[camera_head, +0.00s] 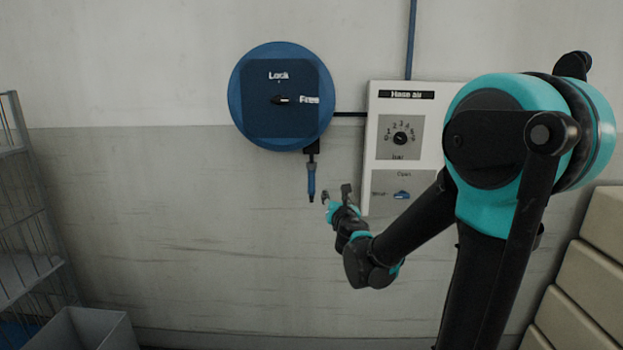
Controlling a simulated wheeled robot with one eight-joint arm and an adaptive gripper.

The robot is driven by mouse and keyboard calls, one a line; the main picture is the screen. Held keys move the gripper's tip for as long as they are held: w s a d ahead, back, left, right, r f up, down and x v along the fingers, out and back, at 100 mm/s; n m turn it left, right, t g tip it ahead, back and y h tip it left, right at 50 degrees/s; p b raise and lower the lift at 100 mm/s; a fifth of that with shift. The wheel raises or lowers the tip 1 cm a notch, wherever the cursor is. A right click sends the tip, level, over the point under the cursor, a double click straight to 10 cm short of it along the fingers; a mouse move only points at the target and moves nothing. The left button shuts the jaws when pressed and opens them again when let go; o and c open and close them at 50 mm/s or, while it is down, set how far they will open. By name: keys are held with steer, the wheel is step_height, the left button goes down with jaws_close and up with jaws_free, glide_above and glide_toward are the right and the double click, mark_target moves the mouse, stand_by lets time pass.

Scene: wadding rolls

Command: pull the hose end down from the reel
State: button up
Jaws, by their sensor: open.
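The round blue hose reel (245,105) is mounted on the wall, with a black knob (281,100) at its middle between the words "Lock" and "Free". The knob's pointer is turned to the right, toward "Free". The hose end (311,181), a slim blue piece with a dark tip, hangs straight down from the black outlet under the reel. My gripper (335,194) is open and empty, just right of and slightly below the hose end in the picture. It appears apart from it; the depth gap is hard to tell.
A white "Hose air" panel (376,190) with a pressure dial (400,138) and a blue valve handle (402,195) is right of the reel, partly behind my arm. A wire rack (22,215) and grey bin (85,330) stand left. Beige stacked blocks (590,285) stand right.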

mark_target(312, 178)
steer(key=w+a+n, duration=0.1)
steer(key=w+a, duration=0.1)
steer(key=w, duration=0.4)
steer(key=w+a+n+y, duration=0.1)
steer(key=w+a+n, duration=0.1)
steer(key=w, duration=0.4)
steer(key=w+a+n+y, duration=0.1)
steer(key=w+a, duration=0.2)
steer(key=w, duration=0.3)
steer(key=shift+a+r+n, duration=0.25)
steer(key=shift+a+n, duration=0.05)
jaws_close()
